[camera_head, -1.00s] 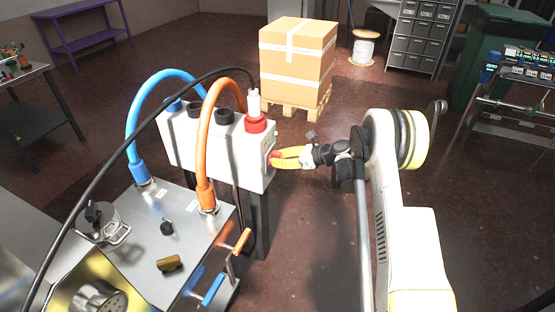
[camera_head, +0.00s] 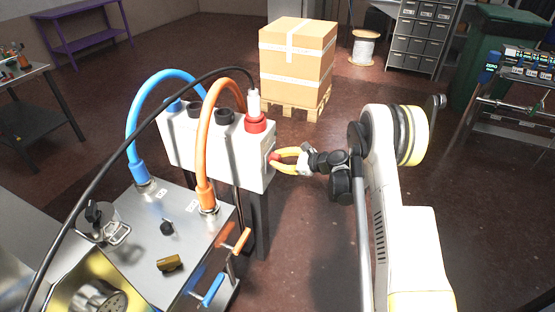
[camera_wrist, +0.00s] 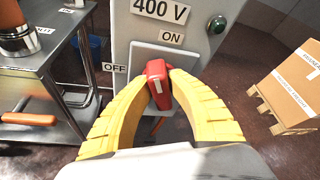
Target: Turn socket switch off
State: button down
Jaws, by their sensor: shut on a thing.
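The socket box (camera_head: 222,150) is a white box with a red plug in its top and a 400 V label. On its end face is the red switch handle (camera_wrist: 158,85), between the ON label (camera_wrist: 171,37) above and the OFF label (camera_wrist: 114,68) to the left. The handle stands nearly upright, its top leaning slightly left. My gripper (camera_head: 276,157) has yellow fingers, closed on the handle from both sides. In the wrist view, the fingertips flank the handle and partly hide its sides.
A metal cart (camera_head: 165,240) with blue and orange hoses stands left of the box. A cardboard box (camera_head: 296,60) on a pallet stands behind. The floor to the right of the switch is clear around my arm.

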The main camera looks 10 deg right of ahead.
jog(key=n+t, duration=0.1)
jog(key=n, duration=0.1)
jog(key=n+t+h, duration=0.1)
jog(key=n+t, duration=0.1)
jog(key=n, duration=0.1)
jog(key=shift+s+a+f, duration=0.1)
jog(key=shift+a+f, duration=0.05)
jog(key=shift+f, duration=0.05)
jog(key=n+t, duration=0.1)
jog(key=n, duration=0.1)
jog(key=n+t, duration=0.1)
jog(key=n, duration=0.2)
jog(key=shift+f+y, duration=0.15)
jog(key=shift+y, duration=0.25)
dwell(0.4)
jog(key=c, duration=1.3)
grip_release()
jog(key=shift+o, duration=0.2)
